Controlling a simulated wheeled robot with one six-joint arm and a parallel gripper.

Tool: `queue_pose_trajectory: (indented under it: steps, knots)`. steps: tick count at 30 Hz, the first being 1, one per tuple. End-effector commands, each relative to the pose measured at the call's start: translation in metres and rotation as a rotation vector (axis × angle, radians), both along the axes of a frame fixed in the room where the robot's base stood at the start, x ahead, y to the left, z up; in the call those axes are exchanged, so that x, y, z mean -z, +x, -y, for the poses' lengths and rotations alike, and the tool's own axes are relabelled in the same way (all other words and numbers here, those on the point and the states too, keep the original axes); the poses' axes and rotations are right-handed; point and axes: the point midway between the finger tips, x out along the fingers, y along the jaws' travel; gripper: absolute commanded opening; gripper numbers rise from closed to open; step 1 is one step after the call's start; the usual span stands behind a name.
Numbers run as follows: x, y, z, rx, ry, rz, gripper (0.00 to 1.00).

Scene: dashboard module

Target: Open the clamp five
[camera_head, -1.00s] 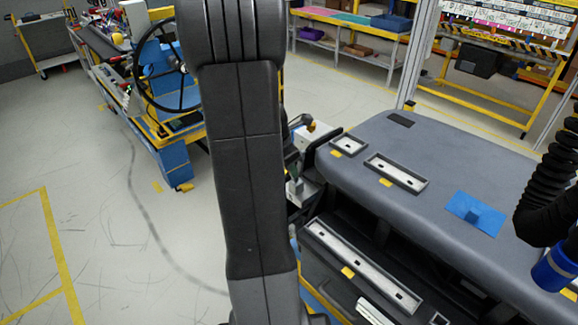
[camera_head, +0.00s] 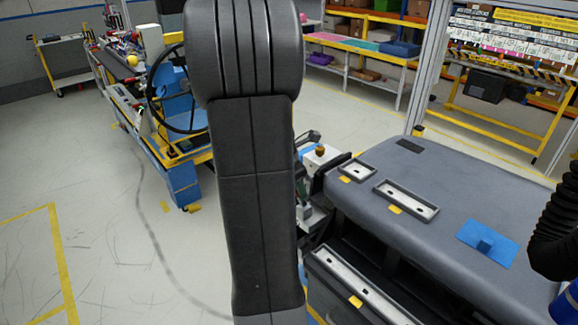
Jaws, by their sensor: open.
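A dark grey dashboard module (camera_head: 440,180) fills the right side, with pale recessed plates and small yellow tags. At its left end, partly behind my arm, stands a light-coloured fixture (camera_head: 318,158) with an orange knob and dark metal parts. It may be a clamp; I cannot tell its number or whether it is open or shut. No clamp is clearly labelled five. My own arm link stands upright in the middle and hides what is behind it. My gripper is not in view.
A blue pad (camera_head: 487,243) lies on the dashboard top. A black corrugated hose (camera_head: 556,235) hangs at the right edge. A cart with a steering wheel (camera_head: 180,90) stands at the back left. Shelves line the back. The floor at left is clear, with yellow lines.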

Motion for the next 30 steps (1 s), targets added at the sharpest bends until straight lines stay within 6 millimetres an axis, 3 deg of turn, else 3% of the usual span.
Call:
queue_pose_trajectory:
  steps: [9,15,30]
  knots:
    - [-0.069,-0.013,-0.02,-0.001,0.001,0.007,0.44]
    - [-0.096,-0.019,-0.027,0.0,0.0,0.003,0.44]
    - [-0.104,-0.021,-0.029,0.001,0.001,0.001,0.44]
